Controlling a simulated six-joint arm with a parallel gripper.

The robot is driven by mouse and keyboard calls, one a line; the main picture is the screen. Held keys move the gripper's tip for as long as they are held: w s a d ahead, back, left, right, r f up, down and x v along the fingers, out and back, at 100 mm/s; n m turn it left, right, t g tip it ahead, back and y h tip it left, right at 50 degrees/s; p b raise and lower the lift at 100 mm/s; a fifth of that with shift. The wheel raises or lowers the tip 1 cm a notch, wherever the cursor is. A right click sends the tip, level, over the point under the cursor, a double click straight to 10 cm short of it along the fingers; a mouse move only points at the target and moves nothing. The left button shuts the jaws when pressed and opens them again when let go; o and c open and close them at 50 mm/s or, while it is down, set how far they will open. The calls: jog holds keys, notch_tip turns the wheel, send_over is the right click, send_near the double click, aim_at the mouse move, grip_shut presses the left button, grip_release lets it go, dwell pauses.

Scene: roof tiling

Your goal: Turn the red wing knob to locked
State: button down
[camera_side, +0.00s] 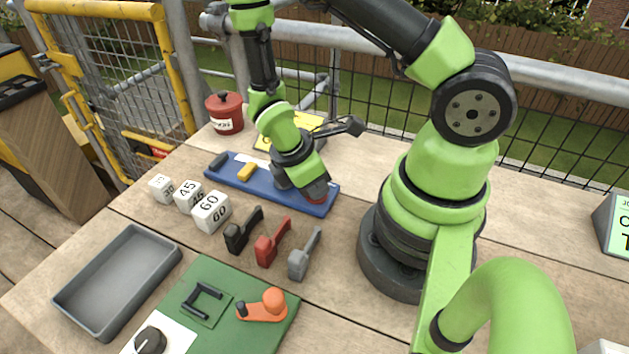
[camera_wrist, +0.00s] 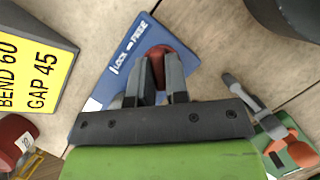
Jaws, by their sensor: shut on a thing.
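The red wing knob sits at the right end of the long blue panel (camera_side: 232,177), partly hidden by my gripper (camera_side: 306,188) in the side view. In the wrist view the round red knob (camera_wrist: 184,58) shows on the blue panel (camera_wrist: 218,37), with white lettering that includes LOCK and FREE beside it. My gripper (camera_wrist: 160,72) points down at the panel, and its two dark fingers are closed on the knob's wing from both sides. The fingers hide the wing, so which mark it points to cannot be told.
White number blocks (camera_side: 211,212) and black, red (camera_side: 272,243) and grey handled tools stand in front. A grey tray (camera_side: 118,283), green board (camera_side: 222,275) and red pot (camera_side: 225,113) lie around.

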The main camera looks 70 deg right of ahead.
jog(key=n, duration=0.2)
jog(key=n+t+h, duration=0.1)
jog(key=n, duration=0.1)
jog(key=shift+s+n+t, duration=0.1)
jog(key=shift+n+t, duration=0.9)
jog(key=shift+n, duration=1.1)
jog(key=c, duration=1.1)
grip_release()
jog(key=shift+r, duration=0.1)
jog(key=shift+v, duration=4.95)
